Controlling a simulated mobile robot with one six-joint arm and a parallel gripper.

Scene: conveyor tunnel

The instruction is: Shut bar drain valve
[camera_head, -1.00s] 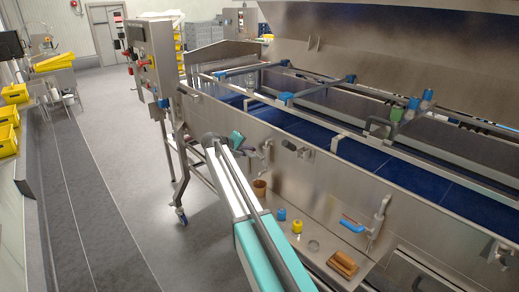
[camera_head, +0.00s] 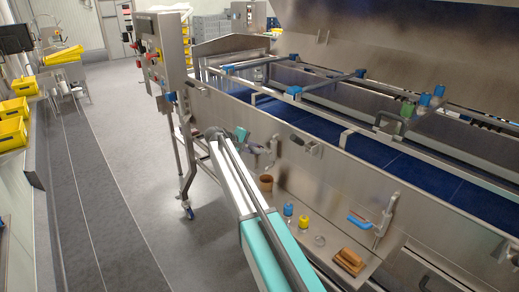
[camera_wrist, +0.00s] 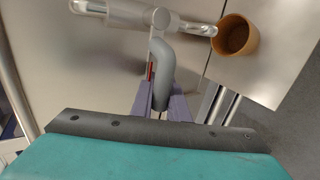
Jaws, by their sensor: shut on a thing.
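The drain valve (camera_wrist: 161,17) is a pale metal cross pipe with a grey bent handle (camera_wrist: 161,60) coming down from its middle. It fills the upper middle of the wrist view. My gripper (camera_wrist: 160,100) is shut on the lower end of this handle, one purple-grey finger on each side. A thin red strip shows just left of the handle. In the head view the valve (camera_head: 272,147) is small on the machine's side wall, with my gripper (camera_head: 250,147) against it. The arm and gripper partly hide the handle there.
A brown cup (camera_head: 266,183) stands on the lower ledge just below the valve. Blue and yellow caps (camera_head: 303,221), a wooden brush (camera_head: 349,261) and another pipe with a blue lever (camera_head: 360,221) are further right. The floor to the left is clear.

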